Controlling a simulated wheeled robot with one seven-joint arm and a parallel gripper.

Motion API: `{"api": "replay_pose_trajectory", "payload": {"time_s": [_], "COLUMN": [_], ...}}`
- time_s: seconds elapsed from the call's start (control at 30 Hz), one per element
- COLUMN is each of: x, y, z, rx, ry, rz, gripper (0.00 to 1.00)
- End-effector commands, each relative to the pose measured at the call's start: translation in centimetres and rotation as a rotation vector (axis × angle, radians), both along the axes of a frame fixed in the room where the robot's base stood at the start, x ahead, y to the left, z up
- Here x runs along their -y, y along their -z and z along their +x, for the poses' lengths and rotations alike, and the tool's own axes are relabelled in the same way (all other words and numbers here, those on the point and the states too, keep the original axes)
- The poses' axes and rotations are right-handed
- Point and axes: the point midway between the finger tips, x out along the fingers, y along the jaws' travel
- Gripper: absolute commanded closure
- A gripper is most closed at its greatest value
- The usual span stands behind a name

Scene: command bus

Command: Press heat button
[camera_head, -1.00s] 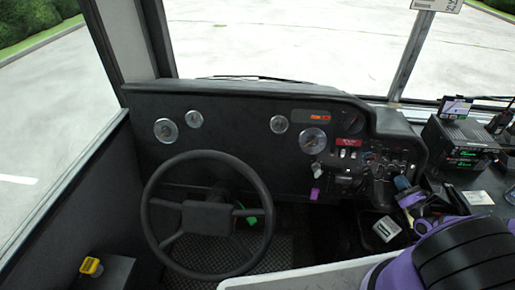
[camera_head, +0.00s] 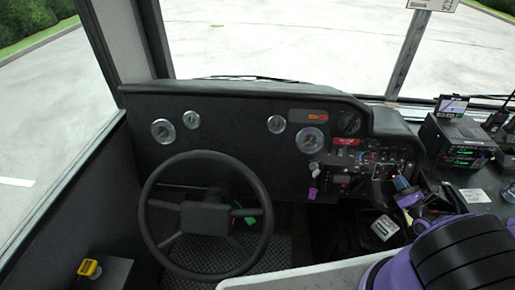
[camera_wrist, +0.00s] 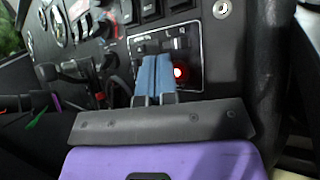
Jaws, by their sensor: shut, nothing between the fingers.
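My gripper (camera_wrist: 153,80) is shut and empty, its two blue fingers side by side. The fingertips lie over a white-outlined switch panel (camera_wrist: 192,72) on the dashboard; I cannot tell whether they touch it. A small red light (camera_wrist: 180,72) glows just right of the fingers. Dark switches show above the fingertips, and their labels are too small to read, so I cannot tell which is the heat button. The fingers hide part of the panel. In the head view my gripper (camera_head: 400,183) is at the dashboard's right-hand control cluster (camera_head: 378,160).
The steering wheel (camera_head: 205,216) stands left of the gripper. A radio unit (camera_head: 458,142) with green displays sits on the right ledge. Several gauges and a purple knob (camera_head: 313,194) are on the dashboard. More black switches (camera_wrist: 150,10) line the panel's top.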

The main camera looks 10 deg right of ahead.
Motion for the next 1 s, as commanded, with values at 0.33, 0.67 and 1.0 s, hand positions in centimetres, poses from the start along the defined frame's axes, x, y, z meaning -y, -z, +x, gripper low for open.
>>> {"api": "replay_pose_trajectory", "payload": {"time_s": [0.33,0.67,1.0], "x": [-0.1,-0.7,-1.3], "y": [-0.2,-1.2,-2.0], "z": [-0.8,-3.4,-5.4], "rx": [-0.001,0.0,0.0], "ry": [0.001,0.0,0.001], "rz": [0.0,-0.001,0.0], "gripper": [1.0,1.0,1.0]}}
